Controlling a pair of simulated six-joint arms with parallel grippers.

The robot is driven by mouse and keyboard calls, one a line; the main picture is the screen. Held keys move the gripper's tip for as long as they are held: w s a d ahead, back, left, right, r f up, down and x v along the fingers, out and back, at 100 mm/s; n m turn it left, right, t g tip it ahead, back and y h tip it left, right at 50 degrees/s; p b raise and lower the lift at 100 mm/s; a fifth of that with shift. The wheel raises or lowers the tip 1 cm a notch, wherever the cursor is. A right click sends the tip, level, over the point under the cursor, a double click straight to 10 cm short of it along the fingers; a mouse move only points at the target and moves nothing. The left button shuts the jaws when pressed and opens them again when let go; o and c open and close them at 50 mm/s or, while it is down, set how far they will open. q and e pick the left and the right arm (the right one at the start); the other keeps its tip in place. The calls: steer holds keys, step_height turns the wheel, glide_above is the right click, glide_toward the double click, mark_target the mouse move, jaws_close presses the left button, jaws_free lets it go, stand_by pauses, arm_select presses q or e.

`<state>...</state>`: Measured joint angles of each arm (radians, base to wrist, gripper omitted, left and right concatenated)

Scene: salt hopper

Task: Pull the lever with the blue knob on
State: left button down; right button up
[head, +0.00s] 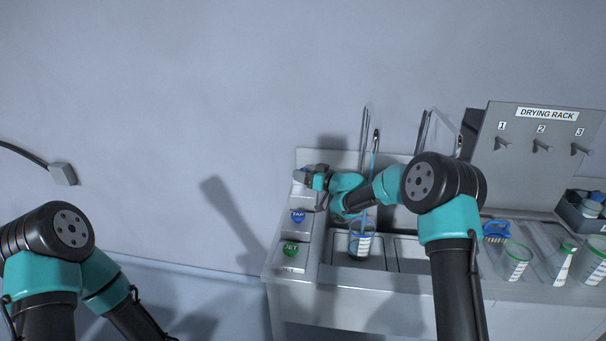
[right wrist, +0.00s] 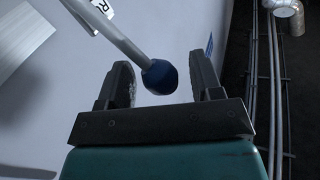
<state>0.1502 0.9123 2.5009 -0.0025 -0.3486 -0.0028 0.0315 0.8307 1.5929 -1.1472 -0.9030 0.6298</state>
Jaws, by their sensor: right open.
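The lever is a grey metal rod (right wrist: 112,32) with a dark blue round knob (right wrist: 160,77) on its end, seen in the right wrist view. My right gripper (right wrist: 161,66) is open, with one finger on each side of the knob. Gaps show between the knob and both fingers, and nothing is gripped.
A clear container (head: 360,243) with a blue rim stands at the sink below my right forearm.

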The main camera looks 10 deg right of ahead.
steer(key=shift+w+a, duration=0.15)
steer(key=shift+a, duration=0.05)
jaws_close()
stand_by(0.6)
